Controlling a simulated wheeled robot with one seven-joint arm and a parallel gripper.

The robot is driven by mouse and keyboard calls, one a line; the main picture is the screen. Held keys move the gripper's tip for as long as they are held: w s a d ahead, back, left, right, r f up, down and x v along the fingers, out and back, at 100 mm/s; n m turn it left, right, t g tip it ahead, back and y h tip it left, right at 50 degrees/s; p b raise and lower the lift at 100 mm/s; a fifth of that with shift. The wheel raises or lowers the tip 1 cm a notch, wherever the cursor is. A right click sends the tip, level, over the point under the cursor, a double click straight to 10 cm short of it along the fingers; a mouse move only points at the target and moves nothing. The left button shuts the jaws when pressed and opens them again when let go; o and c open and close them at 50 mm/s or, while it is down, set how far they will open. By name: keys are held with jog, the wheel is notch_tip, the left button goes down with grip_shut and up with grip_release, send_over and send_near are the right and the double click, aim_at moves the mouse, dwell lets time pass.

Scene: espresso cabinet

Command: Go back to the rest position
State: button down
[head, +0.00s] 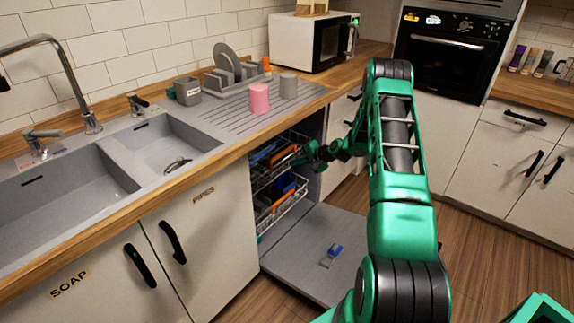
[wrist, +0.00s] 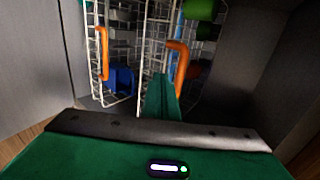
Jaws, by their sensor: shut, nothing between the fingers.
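My gripper (head: 310,150) is at the mouth of an open dishwasher, by its upper rack (head: 272,165). In the wrist view my gripper's fingers (wrist: 161,90) are together and empty, in front of the racks. The lower rack (head: 285,213) has an orange handle and sits inside the dishwasher, with a blue item (wrist: 122,78) in it. Whether the fingers touch a rack is unclear.
The dishwasher door (head: 305,255) lies open with a small blue-and-grey item (head: 332,254) on it. A microwave (head: 310,42) stands further back. The wooden floor at right is clear.

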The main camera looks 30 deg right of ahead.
jog(key=v, duration=0.6)
jog(key=shift+a, duration=0.15)
